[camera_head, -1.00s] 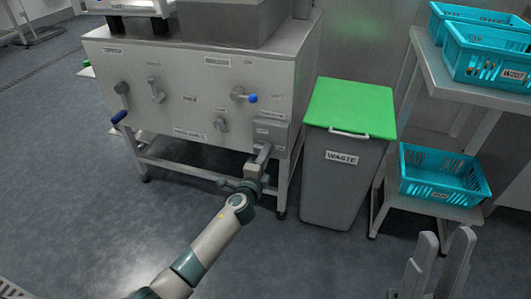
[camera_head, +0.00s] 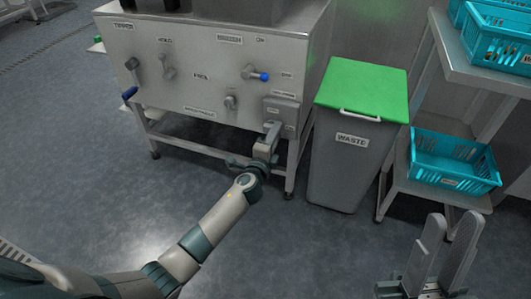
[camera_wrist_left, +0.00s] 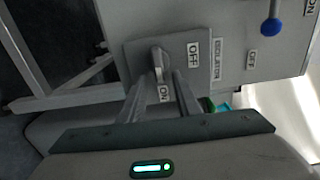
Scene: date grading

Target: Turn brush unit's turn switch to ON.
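The switch box (camera_head: 283,107) is a small grey box at the lower right of the machine's front panel. In the left wrist view its grey turn knob (camera_wrist_left: 159,62) sits on a plate (camera_wrist_left: 138,56), with an OFF label (camera_wrist_left: 193,48) to its right and an ON label (camera_wrist_left: 164,93) below. My left gripper (camera_head: 271,132) is right in front of the box. In the left wrist view its fingers (camera_wrist_left: 166,76) are apart, with their tips at the knob; whether they touch it I cannot tell. My right gripper (camera_head: 452,232) is open and empty at the lower right.
The machine panel (camera_head: 190,60) carries several other handles, including a blue-tipped lever (camera_head: 262,77) near the box and a blue-ended crank (camera_head: 130,93). A grey waste bin (camera_head: 345,165) with a green lid stands close to the right. Blue crates (camera_head: 455,160) sit on a rack beyond.

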